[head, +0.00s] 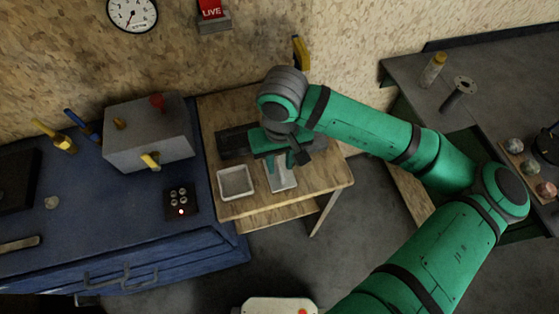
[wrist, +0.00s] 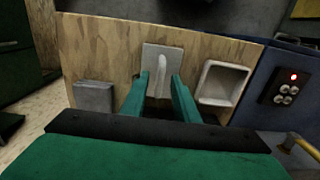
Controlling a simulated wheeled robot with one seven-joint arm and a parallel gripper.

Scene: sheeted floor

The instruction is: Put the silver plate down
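A flat, square silver-grey plate (wrist: 176,54) with a pale upright handle (wrist: 162,67) lies on the wooden bench in the wrist view. It also shows in the head view as a light square (head: 286,182), partly covered by my fingers. My gripper (wrist: 162,78) points down over it, its two green fingers apart, one on each side of the handle. Narrow gaps seem to show beside the handle, and I see no clear grip on it. In the head view my gripper (head: 276,168) is low over the bench, and its fingertips partly overlap the plate.
A white rimmed tray (wrist: 203,89) stands beside the plate, also in the head view (head: 222,188). A grey square block (wrist: 95,97) lies on the other side. The blue workbench (head: 110,210) holds a button box (head: 180,203) and a grey box (head: 148,135).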

